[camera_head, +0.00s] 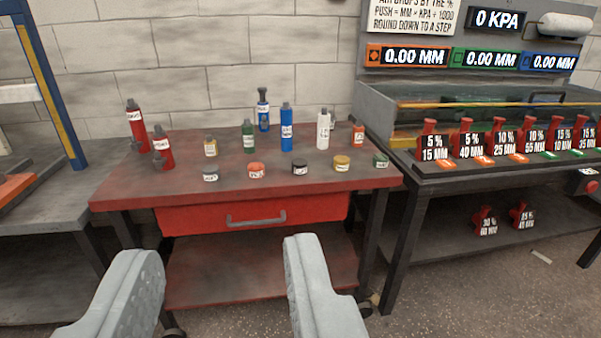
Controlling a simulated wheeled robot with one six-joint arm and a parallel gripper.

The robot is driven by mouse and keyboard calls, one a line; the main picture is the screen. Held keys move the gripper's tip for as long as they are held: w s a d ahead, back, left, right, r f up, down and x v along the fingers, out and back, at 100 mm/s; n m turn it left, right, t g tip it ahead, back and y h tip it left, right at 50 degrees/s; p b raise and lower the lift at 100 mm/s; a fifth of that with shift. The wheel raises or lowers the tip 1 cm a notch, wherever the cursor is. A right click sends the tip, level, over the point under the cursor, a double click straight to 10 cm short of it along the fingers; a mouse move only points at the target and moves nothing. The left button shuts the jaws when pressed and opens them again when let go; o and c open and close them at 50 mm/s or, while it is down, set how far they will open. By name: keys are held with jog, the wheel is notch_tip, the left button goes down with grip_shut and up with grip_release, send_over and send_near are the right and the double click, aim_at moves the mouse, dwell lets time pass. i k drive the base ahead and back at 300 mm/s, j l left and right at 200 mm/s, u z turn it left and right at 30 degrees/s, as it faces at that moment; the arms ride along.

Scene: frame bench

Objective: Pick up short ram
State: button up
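Several upright labelled cylinders stand on the red workbench (120,196).
Low discs, including an orange one (256,170) and a black one (300,167), line the bench's front. The bench has a closed red drawer (180,218). A dark bench (440,178) with red tagged pieces (466,140) stands right. A grey table (70,210) stands left.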

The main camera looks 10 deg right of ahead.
aim_at(163, 160)
jog(key=u, duration=1.3)
jog(key=i+l, duration=0.25)
jog(key=l, duration=0.2)
jog(key=i+l, duration=0.3)
jog(key=l, duration=0.15)
jog(key=i+l, duration=0.25)
jog(key=l, duration=0.2)
jog(key=i+l+z, duration=0.1)
jog(key=i+l, duration=0.2)
jog(key=l, duration=0.15)
jog(key=i+l, duration=0.25)
jog(key=l, duration=0.15)
